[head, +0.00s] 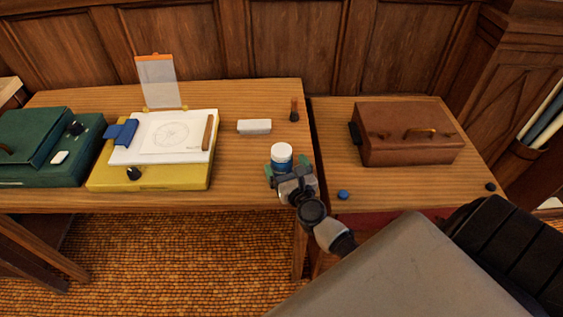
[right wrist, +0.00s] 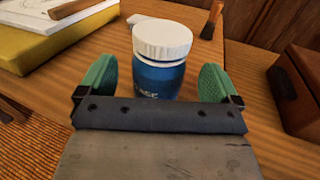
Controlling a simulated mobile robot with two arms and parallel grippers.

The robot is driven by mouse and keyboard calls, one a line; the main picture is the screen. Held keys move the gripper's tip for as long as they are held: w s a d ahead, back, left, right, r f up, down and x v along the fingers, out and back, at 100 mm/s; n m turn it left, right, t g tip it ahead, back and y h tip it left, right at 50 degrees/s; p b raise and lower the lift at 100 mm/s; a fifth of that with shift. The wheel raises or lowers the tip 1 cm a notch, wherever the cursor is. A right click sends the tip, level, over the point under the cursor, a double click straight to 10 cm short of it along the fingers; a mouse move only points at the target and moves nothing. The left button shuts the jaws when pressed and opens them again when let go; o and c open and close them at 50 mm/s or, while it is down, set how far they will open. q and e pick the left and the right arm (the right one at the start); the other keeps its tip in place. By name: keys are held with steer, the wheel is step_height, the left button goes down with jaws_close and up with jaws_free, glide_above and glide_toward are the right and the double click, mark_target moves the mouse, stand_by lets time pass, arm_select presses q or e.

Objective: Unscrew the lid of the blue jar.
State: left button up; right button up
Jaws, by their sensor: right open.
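The blue jar (right wrist: 158,82) stands upright on the left wooden table, near its right end. Its white lid (right wrist: 162,38) sits on top, and the lid also shows in the head view (head: 281,151). My right gripper (head: 286,171) is at the jar's near side. In the right wrist view its green fingers (right wrist: 158,82) are apart, one on each side of the jar, with gaps between them and the jar. The fingers are at the height of the blue body, below the lid. My left gripper is in neither view.
A white block (head: 254,127) and a brush (head: 294,110) stand behind the jar. A yellow board (head: 150,178) with paper lies to the left, beside a green case (head: 40,150). A brown case (head: 410,135) and a blue knob-like piece (head: 343,195) are on the right table.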

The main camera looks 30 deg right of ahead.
mark_target(286, 167)
steer(key=x, duration=0.3)
steer(key=shift+w+f, duration=0.2)
steer(key=shift+w, duration=0.1)
steer(key=shift+s, duration=0.1)
steer(key=shift+c, duration=0.2)
steer(key=shift+r, duration=0.1)
steer(key=c, duration=1.2)
